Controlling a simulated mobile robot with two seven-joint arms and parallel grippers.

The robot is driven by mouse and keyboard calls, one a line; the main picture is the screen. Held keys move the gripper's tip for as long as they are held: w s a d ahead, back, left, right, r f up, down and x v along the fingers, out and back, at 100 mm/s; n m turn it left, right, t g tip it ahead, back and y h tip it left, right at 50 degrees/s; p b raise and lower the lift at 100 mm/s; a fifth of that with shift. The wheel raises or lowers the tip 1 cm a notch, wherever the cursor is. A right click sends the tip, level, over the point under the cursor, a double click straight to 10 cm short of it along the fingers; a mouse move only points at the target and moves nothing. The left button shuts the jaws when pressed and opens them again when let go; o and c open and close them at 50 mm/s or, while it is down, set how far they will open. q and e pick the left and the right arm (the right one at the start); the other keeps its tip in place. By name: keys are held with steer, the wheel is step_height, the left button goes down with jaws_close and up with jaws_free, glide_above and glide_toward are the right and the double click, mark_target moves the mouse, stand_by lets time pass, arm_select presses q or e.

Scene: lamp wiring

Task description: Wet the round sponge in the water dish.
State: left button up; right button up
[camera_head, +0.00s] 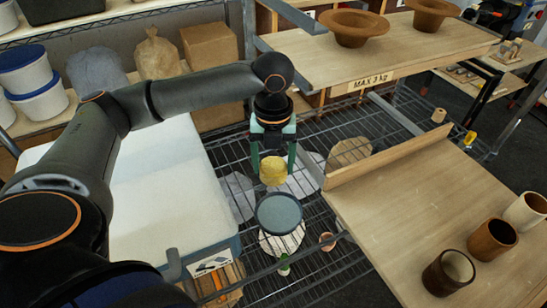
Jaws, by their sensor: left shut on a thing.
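My left gripper (273,158) points down over the wire rack. It is shut on the round yellow sponge (273,171), which sits between its two green fingers. The water dish (279,214) is a round dark-rimmed dish with a grey-blue surface. It is below the sponge in the picture, nearer to me. The sponge appears apart from the dish and held above the rack. Whether the sponge is wet cannot be told. My right gripper is not in view.
A white-topped block (165,195) stands left of the rack. A wooden board (450,200) on the right carries several cups, with a raised ledge (385,157) along its edge. Above, a shelf (385,50) holds brown bowls (353,27). Pale round pieces lie under the wire rack.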

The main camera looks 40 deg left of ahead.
mark_target(280, 177)
arm_select(q)
steer(key=shift+s+d, duration=0.35)
steer(key=shift+d, duration=0.35)
steer(key=shift+s+d, duration=0.35)
steer(key=shift+d, duration=0.35)
steer(key=shift+w, duration=0.1)
